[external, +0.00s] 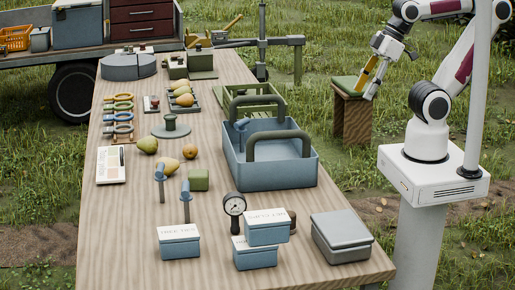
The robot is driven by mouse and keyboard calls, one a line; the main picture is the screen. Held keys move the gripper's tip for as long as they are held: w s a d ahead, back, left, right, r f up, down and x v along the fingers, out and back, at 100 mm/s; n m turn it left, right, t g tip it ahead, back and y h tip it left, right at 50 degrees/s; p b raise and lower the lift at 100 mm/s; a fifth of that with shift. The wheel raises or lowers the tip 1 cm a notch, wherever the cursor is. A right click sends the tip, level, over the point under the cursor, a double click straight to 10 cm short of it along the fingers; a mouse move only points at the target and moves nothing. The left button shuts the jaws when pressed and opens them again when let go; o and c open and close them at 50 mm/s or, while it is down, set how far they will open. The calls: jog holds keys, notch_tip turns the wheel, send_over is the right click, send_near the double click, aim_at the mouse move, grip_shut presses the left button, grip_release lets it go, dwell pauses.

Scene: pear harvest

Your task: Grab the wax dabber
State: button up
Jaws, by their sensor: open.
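My gripper (366,91) is at the upper right, off the right side of the table. It points down over or in front of a stool with a green top (350,86). Its jaws are open, and an orange-yellow piece shows at one side of them. I cannot tell for sure which thing is the wax dabber. A dark knobbed piece (170,122) sits on a round grey disc.
A blue tote (270,174) with dark handles stands mid-table, with a green crate (262,95) behind it. Lidded boxes (179,248), a grey case (341,238) and a dial gauge (234,205) are at the front.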

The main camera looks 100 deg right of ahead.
jog(key=w+d+f+n+t, duration=0.15)
jog(key=w+f, duration=0.25)
jog(key=w, duration=0.4)
jog(key=w+f+n+t, duration=0.1)
jog(key=w+f+n, duration=0.15)
jog(key=w, duration=0.45)
jog(key=w+f+n+t, duration=0.1)
jog(key=w+f, duration=0.3)
jog(key=w, duration=0.4)
jog(key=a+f+n+y, duration=0.1)
jog(key=a+f+y, duration=0.2)
jog(key=a+f, duration=0.1)
jog(key=a+f+n+y, duration=0.2)
jog(key=a+f+y, duration=0.1)
jog(key=a+f, duration=0.2)
jog(key=a+f+n+y, duration=0.1)
jog(key=a+f+y, duration=0.2)
jog(key=a+f, duration=0.2)
jog(key=shift+a+f+n, duration=0.2)
jog(key=shift+f+n, duration=0.1)
jog(key=shift+f, duration=0.1)
jog(key=shift+s+a+f+y, duration=0.15)
jog(key=shift+s+a+y, duration=0.15)
jog(key=shift+a+y, duration=0.2)
jog(key=shift+x, duration=1.3)
